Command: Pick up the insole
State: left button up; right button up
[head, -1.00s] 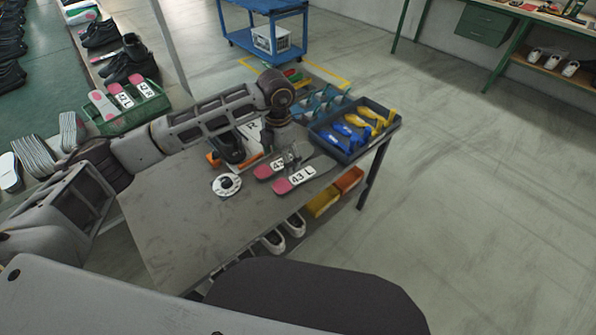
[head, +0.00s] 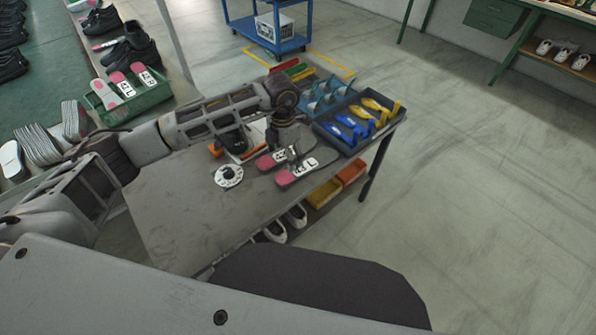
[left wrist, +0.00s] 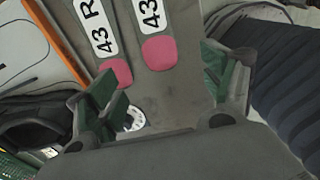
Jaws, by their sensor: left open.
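Two insoles with pink heels and white labels lie side by side on the grey table (head: 195,220). The nearer insole (head: 285,177) shows an L on its label; in the left wrist view its label reads 43 and its pink heel (left wrist: 159,53) lies ahead between my fingers. The other insole (head: 263,163), labelled 43 R, shows in the left wrist view (left wrist: 105,40) toward the left finger. My left gripper (head: 291,154) is open and empty above the insoles and partly hides them. My right gripper is not in view.
A blue-grey tray (head: 349,150) with blue and yellow parts stands just right of the insoles. A white disc (head: 228,176) with a dark centre lies left of them. The table's front left is clear.

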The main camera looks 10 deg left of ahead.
aim_at(287, 176)
pick_arm(q)
notch_tip(287, 176, down, 4)
jog(key=shift+r, duration=0.25)
jog(key=shift+f, duration=0.9)
notch_tip(287, 176, down, 3)
jog(key=shift+f+p, duration=0.15)
jog(key=shift+p, duration=0.15)
jog(key=shift+f, duration=0.75)
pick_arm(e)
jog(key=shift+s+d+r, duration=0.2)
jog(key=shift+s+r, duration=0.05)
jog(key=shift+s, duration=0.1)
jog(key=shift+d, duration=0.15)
